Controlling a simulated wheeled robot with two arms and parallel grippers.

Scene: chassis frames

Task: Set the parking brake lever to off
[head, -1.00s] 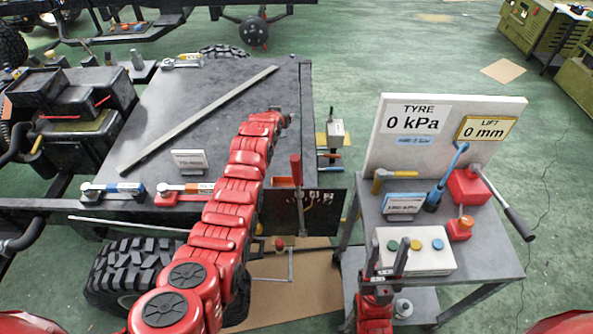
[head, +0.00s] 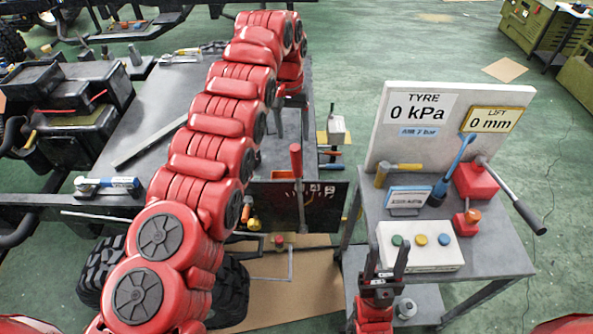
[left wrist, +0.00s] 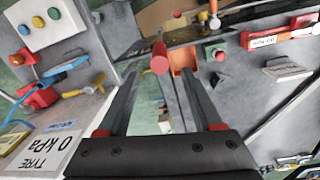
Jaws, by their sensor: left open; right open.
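The parking brake lever seems to be the upright lever with a red grip (head: 296,162) and a thin shaft, at the front right of the vehicle bed in the head view. In the left wrist view its round red end (left wrist: 160,60) lies between the two fingertips. My left gripper (head: 293,118) is above and just behind the lever in the head view, partly hidden by its own wrist; its open fingers (left wrist: 160,76) show in the wrist view. I cannot tell whether they touch the lever. My right gripper (head: 386,258) is open and empty in front of the cart.
A grey cart (head: 480,262) at right carries a white button box (head: 420,247), a hammer (head: 385,173) and a red jack (head: 475,181). A dark panel (head: 325,205) hangs beside the lever. A tyre (head: 230,290) is below.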

